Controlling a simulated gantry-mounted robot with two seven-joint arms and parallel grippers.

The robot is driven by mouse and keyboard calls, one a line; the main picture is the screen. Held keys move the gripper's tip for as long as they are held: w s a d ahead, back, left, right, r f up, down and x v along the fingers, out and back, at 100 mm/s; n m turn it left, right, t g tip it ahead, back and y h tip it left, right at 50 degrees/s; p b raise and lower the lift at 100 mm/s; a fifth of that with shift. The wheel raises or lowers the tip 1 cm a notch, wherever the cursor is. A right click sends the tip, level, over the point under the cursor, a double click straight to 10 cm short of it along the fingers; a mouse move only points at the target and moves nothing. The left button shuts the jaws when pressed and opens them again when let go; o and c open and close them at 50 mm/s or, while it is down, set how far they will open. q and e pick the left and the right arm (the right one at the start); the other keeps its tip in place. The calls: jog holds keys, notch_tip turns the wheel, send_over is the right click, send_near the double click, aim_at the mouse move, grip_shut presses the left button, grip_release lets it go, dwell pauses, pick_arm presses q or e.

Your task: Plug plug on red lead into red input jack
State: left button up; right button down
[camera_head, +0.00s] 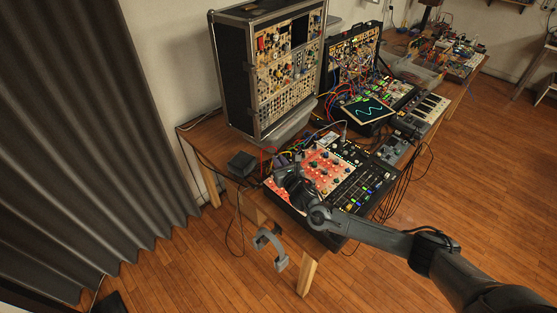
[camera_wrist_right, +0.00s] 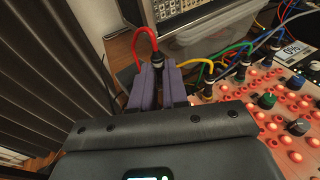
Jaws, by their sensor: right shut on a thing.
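My right gripper (camera_wrist_right: 159,80) is shut on the black plug (camera_wrist_right: 156,58) at the end of the red lead (camera_wrist_right: 145,32). The red lead bends up from the plug and drops away to the left. In the head view my right gripper (camera_head: 283,175) is low over the left edge of the orange-red mixer panel (camera_head: 325,165). The plug's lower end is hidden between the fingers, so I cannot tell whether it touches a jack. I cannot make out the red input jack. My left gripper is not in view.
Plugs on yellow, green and blue leads (camera_wrist_right: 240,70) stand in a row right of my fingers. A tall synth case (camera_head: 270,70) and a clear bin (camera_wrist_right: 210,35) are behind.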

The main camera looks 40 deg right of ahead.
jog(key=shift+f+b, duration=1.2)
jog(key=shift+f, duration=0.4)
jog(key=shift+s+a+f, duration=0.1)
jog(key=shift+s+f, duration=0.1)
jog(key=shift+f, duration=0.4)
jog(key=shift+r, duration=0.1)
dwell(0.4)
jog(key=shift+p, duration=0.5)
jog(key=shift+f+b, duration=0.35)
jog(key=shift+f, duration=0.25)
dwell(0.4)
